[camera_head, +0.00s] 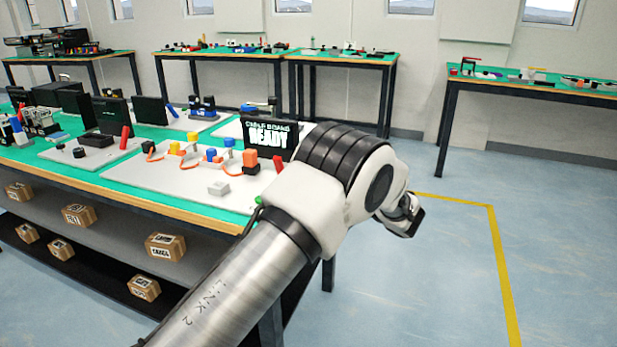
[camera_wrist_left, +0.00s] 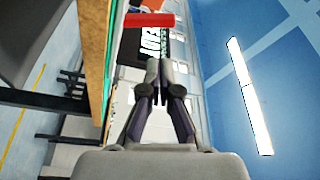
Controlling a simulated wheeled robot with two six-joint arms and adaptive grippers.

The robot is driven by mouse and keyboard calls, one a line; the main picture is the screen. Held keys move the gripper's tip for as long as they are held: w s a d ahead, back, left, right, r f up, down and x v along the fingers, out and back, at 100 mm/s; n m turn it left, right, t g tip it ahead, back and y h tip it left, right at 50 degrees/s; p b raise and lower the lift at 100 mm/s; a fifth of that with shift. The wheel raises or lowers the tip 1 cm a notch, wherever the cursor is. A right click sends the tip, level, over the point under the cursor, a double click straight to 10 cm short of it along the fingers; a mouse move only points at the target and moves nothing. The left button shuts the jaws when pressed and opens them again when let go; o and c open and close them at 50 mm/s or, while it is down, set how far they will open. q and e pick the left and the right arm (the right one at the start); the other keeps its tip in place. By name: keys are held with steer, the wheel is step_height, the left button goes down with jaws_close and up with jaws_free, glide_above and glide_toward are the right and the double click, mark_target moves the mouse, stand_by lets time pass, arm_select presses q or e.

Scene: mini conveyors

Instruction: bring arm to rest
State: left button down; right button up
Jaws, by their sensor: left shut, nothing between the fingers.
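My left arm (camera_head: 245,275) comes in from the bottom of the head view and reaches up over the right end of the workbench, its elbow bent. Its fingers are hidden behind the arm in the head view. In the left wrist view my left gripper (camera_wrist_left: 159,80) is shut with nothing between its fingers. My right gripper is in neither view.
Other tables (camera_head: 340,58) stand along the wall. Blue floor (camera_head: 430,290) is clear at right.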

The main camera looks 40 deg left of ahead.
arm_select(q)
steer(key=shift+d, duration=0.45)
steer(key=shift+f, duration=0.1)
